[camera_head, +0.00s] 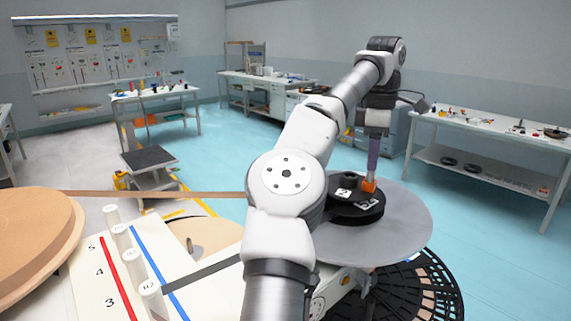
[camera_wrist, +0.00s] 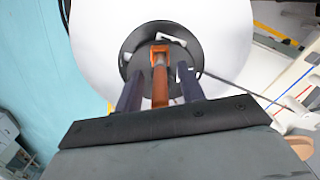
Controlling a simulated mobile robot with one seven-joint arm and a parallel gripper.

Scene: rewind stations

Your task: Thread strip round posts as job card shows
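My gripper (camera_head: 371,180) points down over a black hub (camera_head: 343,208) on a grey disc (camera_head: 405,215). In the wrist view its two dark fingers (camera_wrist: 158,85) stand apart on both sides of an orange piece (camera_wrist: 159,92), with gaps visible; the orange piece also shows at the fingertips in the head view (camera_head: 369,186). A dark strip (camera_head: 200,270) runs from the posts toward the hub, partly hidden by my arm. White posts, including H2 (camera_head: 150,295), stand on a white board (camera_head: 90,285). A brown strip length (camera_head: 160,194) leaves the wooden roll (camera_head: 35,235) and passes behind my arm.
The board carries a red line (camera_head: 118,275), a blue line (camera_head: 155,265) and numbers. A black slotted round base (camera_head: 425,290) lies below the disc. A workbench (camera_head: 500,135) stands at the right, another table (camera_head: 155,97) at the back left. Blue floor between is clear.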

